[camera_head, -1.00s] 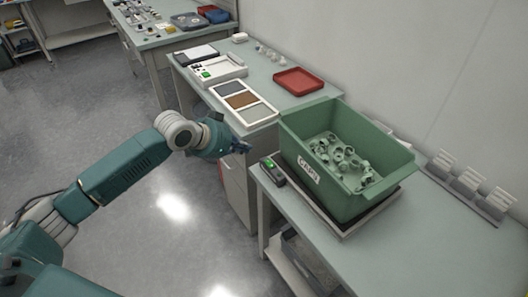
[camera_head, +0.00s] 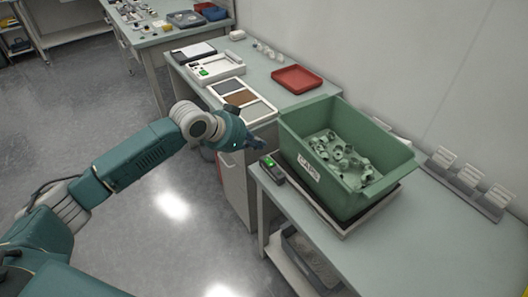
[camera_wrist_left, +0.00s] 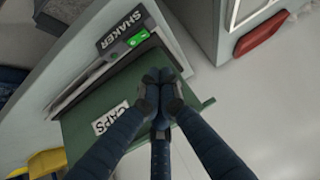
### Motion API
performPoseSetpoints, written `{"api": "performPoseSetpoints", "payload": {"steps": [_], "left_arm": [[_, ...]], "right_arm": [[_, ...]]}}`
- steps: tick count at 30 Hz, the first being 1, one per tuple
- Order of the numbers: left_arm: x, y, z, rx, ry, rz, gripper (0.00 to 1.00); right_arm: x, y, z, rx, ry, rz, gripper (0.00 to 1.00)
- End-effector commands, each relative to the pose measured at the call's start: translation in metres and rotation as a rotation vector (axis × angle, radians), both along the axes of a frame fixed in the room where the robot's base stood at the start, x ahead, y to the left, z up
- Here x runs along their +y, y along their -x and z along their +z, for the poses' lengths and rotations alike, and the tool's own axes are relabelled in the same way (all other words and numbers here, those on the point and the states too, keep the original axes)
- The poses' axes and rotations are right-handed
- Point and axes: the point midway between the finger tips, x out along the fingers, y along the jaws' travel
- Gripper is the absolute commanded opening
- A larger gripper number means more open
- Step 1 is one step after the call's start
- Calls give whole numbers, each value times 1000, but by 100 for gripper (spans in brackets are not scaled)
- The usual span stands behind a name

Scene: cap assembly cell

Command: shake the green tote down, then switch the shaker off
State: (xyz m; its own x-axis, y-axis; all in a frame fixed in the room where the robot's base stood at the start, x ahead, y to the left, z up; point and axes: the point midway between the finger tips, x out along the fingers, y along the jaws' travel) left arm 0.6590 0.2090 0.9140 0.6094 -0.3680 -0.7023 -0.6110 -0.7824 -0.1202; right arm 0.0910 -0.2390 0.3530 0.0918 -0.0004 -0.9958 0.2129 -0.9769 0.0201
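The green tote (camera_head: 322,196), labelled CAPS, stands upright on a flat shaker plate (camera_head: 345,232) on the right bench. Several loose pale caps (camera_head: 343,160) lie in a jumbled layer on its floor. The shaker's dark switch box (camera_head: 272,170) is at the plate's left corner and shows green; in the left wrist view the box (camera_wrist_left: 122,30) reads SHAKER and has a bright green button. My left gripper (camera_head: 260,145) is just above and left of the switch box, apart from it. In the wrist view its fingertips (camera_wrist_left: 160,78) meet, with nothing between them. My right gripper is not in view.
A three-part tray (camera_head: 243,101), a white tray with a green-lit item (camera_head: 212,70) and a red tray (camera_head: 297,79) lie on the bench behind. White racks (camera_head: 468,180) stand by the wall right of the tote. The bench front right is clear.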

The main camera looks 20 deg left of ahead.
Motion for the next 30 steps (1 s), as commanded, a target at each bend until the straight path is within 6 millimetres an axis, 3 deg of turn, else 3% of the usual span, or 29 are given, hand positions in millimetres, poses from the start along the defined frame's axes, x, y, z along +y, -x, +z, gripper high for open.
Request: {"api": "performPoseSetpoints", "payload": {"steps": [6, 12, 30], "left_arm": [[-18, -28, -31, 2, 1, 0, 0], [-13, -28, -60, 0, -1, 1, 0], [-9, -31, -80, -1, 0, 2, 0]], "right_arm": [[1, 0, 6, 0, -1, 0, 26], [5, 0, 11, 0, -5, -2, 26], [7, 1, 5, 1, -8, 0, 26]]}}
